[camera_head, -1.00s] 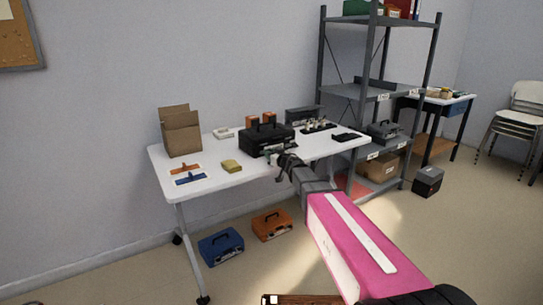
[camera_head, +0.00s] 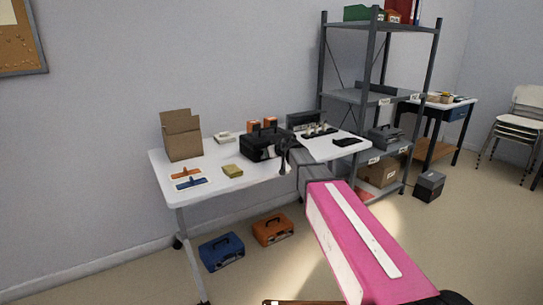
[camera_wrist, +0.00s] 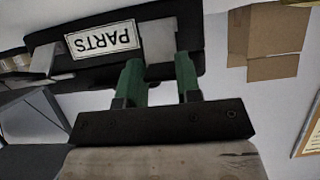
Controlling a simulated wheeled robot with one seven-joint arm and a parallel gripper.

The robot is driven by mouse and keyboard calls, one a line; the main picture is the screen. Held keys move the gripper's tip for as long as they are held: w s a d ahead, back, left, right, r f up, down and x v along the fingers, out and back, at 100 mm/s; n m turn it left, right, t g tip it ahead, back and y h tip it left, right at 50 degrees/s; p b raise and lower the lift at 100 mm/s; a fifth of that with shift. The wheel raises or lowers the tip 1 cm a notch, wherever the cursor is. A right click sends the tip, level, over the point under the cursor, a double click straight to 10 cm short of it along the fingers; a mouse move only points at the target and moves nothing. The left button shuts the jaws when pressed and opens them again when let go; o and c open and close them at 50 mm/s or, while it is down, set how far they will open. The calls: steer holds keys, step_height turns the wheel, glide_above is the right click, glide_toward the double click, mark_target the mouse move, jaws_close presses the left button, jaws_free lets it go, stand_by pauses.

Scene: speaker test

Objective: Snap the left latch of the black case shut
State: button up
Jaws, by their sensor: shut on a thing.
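The black case (camera_head: 259,147) stands on the white table with its handle on top. In the wrist view the black case (camera_wrist: 85,30) shows upside down, with a white PARTS label (camera_wrist: 103,40) on its front. The pale grey left latch (camera_wrist: 158,42) is beside the label, on the side toward the cardboard box. My gripper (camera_wrist: 158,65) has its two green fingers at this latch, one on each side, shut on it. In the head view my gripper (camera_head: 283,158) is at the case's front, and my arm hides part of it. Whether the latch is fastened I cannot tell.
On the white table (camera_head: 220,185) are a cardboard box (camera_head: 182,135), a yellow block (camera_head: 232,171), orange and blue tools on the left, and a black rack (camera_head: 318,133) at the right. Blue (camera_head: 221,250) and orange (camera_head: 272,230) cases lie on the floor below. A grey shelf stands right.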

steer(key=shift+w+a+r+g+h, duration=0.4)
steer(key=shift+w+r+g+h, duration=0.3)
steer(key=shift+g, duration=0.4)
steer(key=shift+s, duration=0.1)
steer(key=shift+f, duration=0.1)
steer(key=o, duration=0.9)
steer(key=v, duration=1.1)
steer(key=shift+a, duration=0.15)
